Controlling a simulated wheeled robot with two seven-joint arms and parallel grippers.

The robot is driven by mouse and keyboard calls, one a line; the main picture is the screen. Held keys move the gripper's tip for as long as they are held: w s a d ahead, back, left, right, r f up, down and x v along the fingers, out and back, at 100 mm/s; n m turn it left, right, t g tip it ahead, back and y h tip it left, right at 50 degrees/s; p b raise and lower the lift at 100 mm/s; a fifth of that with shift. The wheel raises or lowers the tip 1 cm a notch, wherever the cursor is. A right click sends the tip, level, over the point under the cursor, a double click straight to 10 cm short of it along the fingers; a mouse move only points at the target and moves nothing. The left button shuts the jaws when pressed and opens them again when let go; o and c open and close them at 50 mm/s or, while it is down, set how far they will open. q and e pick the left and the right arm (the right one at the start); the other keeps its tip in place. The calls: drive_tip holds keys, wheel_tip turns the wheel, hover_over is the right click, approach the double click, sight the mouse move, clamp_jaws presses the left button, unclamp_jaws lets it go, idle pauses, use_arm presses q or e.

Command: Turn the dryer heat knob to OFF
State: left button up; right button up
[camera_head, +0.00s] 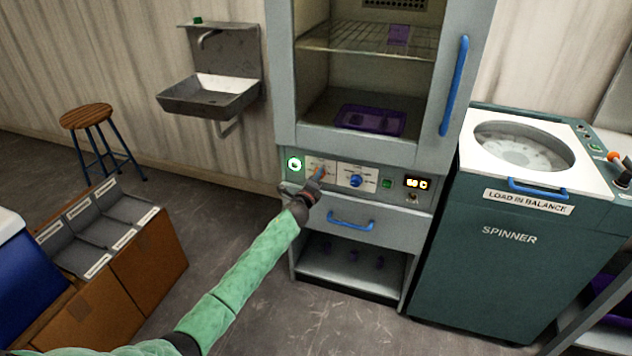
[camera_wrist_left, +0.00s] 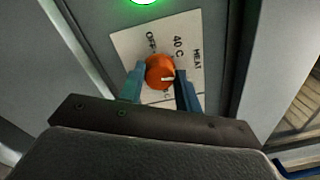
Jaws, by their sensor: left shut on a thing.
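The dryer heat knob is a round orange knob (camera_wrist_left: 160,72) with a short white pointer mark, on a white label plate (camera_wrist_left: 187,27) reading OFF, 40 C and HEAT. In the left wrist view the pointer is directed to the right, toward the HEAT title side, not at the OFF mark. My left gripper (camera_wrist_left: 161,86) is shut on the knob, one finger on either side. Part of the lower label is hidden by the fingers. In the head view my left gripper (camera_head: 319,179) reaches the dryer's control panel (camera_head: 398,196). My right gripper is not in view.
A blue knob (camera_head: 355,181) and a lit display (camera_head: 417,183) sit right of the heat knob, a green-lit round button (camera_head: 294,164) left. Below is a drawer with a blue handle (camera_head: 351,225). The spinner (camera_head: 510,240) stands right; brown boxes (camera_head: 150,258) stand left.

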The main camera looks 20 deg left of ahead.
use_arm(q)
drive_tip(key=shift+d+f+n+y+p, duration=0.1)
drive_tip(key=shift+f+n+y+p, duration=0.1)
drive_tip(key=shift+n, duration=5)
drive_tip(key=shift+f+n+y+p, duration=0.1)
drive_tip(key=shift+n+p, duration=0.1)
drive_tip(key=shift+n, duration=5)
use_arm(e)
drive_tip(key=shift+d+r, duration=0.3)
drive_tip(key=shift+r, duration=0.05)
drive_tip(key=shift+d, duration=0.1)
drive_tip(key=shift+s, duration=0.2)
use_arm(q)
drive_tip(key=o, duration=1)
drive_tip(key=shift+c, duration=0.2)
